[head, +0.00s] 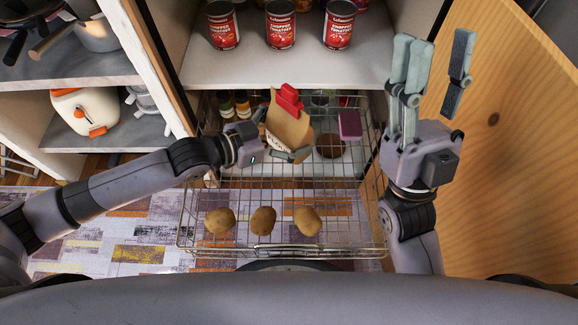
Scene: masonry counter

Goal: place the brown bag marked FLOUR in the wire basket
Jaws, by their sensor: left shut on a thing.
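A brown bag (290,127) with a red clip (289,100) on its top is held above the back part of the wire basket (312,251). Its marking cannot be read from here. My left gripper (284,142) comes in from the left and is shut on the bag, which is tilted. The basket is pulled out from the cabinet, and several potatoes (263,220) lie in its front part. My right gripper (437,62) is open and empty, pointing up to the right of the basket.
Several red tomato cans (281,25) stand on the shelf (275,68) above the basket's back. A pink block-like item (349,125) and dark-capped bottles (226,104) are near the back. A wooden door (520,130) stands at the right. A cream toaster (85,111) sits on the left shelf.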

